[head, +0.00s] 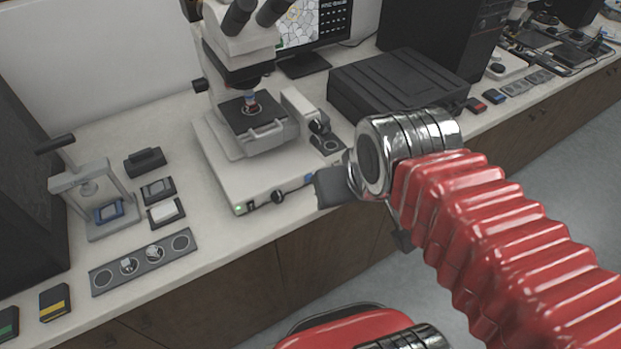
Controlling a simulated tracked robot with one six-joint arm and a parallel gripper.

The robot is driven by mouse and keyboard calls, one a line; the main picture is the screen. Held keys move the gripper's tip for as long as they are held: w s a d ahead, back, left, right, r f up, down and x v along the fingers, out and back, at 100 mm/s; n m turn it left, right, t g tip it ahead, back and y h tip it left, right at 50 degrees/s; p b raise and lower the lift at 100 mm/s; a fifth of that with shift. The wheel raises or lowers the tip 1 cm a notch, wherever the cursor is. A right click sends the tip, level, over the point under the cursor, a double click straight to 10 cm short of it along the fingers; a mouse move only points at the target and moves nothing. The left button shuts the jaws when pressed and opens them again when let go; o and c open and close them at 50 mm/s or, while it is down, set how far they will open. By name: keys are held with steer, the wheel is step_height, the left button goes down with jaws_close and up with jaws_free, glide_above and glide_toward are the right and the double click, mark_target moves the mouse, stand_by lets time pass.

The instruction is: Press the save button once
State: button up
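The microscope (250,70) stands on the white bench on a broad pale base (228,178). A small blue control (308,178) shows on the base's front face, beside a dark knob (278,196). No readable label shows which control is the save button. The monitor (318,22) behind shows a cell-like picture and a dark side panel. My gripper (366,214) hangs at the bench's front edge, right of the microscope base. Its two dark fingers show apart, with nothing seen between them; my wrist hides part of it.
A black box (398,82) and a computer tower (440,38) stand behind my arm. Clear bench lies between strip and microscope.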

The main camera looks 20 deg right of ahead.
jaws_close()
stand_by(1.4)
